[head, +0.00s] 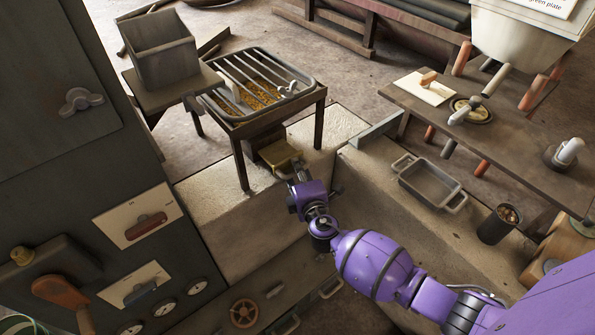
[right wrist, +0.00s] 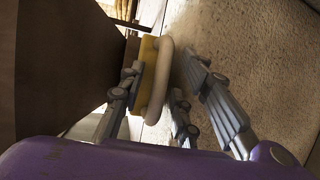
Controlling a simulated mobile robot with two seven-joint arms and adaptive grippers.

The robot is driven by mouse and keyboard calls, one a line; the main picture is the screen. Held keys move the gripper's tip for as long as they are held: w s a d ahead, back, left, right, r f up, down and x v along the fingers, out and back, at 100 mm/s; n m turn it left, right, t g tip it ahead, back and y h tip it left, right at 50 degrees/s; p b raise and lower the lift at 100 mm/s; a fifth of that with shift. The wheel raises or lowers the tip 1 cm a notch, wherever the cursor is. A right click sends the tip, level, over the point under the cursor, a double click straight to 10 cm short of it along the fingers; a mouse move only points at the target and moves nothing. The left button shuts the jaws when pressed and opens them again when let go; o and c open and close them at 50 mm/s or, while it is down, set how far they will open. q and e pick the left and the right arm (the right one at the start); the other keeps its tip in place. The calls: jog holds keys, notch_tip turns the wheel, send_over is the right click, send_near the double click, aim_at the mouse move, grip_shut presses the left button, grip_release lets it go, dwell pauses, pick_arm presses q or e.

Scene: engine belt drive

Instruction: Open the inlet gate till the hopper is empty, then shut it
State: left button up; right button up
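The hopper (head: 316,82) is a dark metal bin on legs with bars across its top. Golden grain (head: 262,92) shows between the bars. Below its front is a yellowish gate piece (head: 279,153), which I take for the inlet gate. In the right wrist view it is a yellow plate (right wrist: 147,50) with a pale loop handle (right wrist: 160,80). My right gripper (head: 296,172) is at this piece. In the right wrist view its fingers (right wrist: 168,95) are apart, one over the plate's edge, the other clear of the handle. My left gripper is not in view.
A grey square box (head: 163,50) stands left of the hopper. A dark panel (head: 60,190) with handles and gauges fills the left. A shallow metal tray (head: 431,184) and a dark cup (head: 497,225) stand on the right ledge. A wooden bench (head: 500,130) holds small parts.

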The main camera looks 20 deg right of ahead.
jog(key=c, duration=0.7)
grip_shut()
jog(key=s+d, duration=0.2)
jog(key=s, duration=0.4)
jog(key=o, duration=0.7)
grip_release()
